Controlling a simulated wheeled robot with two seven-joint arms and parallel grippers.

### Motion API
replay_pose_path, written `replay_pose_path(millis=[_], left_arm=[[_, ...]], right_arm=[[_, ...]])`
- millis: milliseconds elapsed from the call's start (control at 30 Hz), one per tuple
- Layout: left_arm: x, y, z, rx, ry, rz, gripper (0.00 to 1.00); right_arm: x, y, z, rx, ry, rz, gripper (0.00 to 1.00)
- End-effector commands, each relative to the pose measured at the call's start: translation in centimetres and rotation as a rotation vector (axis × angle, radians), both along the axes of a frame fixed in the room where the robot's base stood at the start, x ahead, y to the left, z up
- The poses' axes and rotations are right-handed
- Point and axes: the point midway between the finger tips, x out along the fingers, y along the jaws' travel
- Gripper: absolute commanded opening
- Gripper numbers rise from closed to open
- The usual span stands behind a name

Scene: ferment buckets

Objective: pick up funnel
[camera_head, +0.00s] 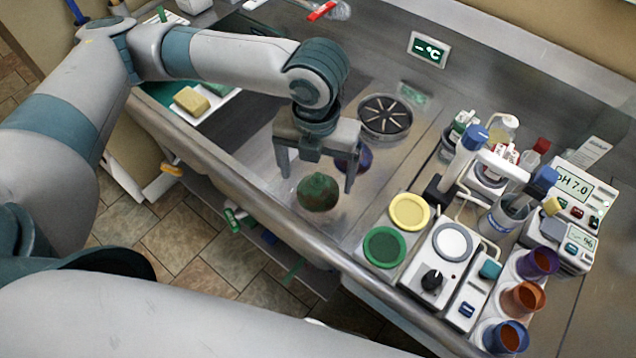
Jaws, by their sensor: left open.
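My left gripper (318,181) reaches down over the steel counter, its two fingers spread wide apart and open. A dark green, rounded object (318,193) lies between and just below the fingertips; I cannot tell whether they touch it. I cannot clearly make out a funnel shape. A dark purple object (364,158) sits behind the right finger, partly hidden by it, and its shape is unclear. My right gripper is not in view.
A round slotted drain or strainer (385,117) is behind the gripper. To the right are a green disc (384,247), a yellow disc (409,211), a pH meter (573,187) and several coloured cups. A yellow sponge (191,101) lies left. The counter's front edge is close.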

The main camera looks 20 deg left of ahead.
Motion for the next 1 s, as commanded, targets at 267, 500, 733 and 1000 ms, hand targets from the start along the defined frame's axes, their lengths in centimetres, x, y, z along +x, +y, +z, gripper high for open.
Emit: replay_pose_path(millis=[267,500,733,1000], left_arm=[[-0.1,0.0,-1.0,0.001,0.003,0.001,0.87],[0.0,0.0,-4.1,0.001,0.004,0.002,0.87],[0.1,0.0,-5.2,0.000,0.000,0.000,0.87],[0.1,0.0,-5.2,0.000,0.000,0.000,0.87]], right_arm=[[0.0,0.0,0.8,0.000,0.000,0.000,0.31],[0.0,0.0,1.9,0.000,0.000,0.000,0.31],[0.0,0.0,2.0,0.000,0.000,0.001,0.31],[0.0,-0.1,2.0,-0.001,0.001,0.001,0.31]])
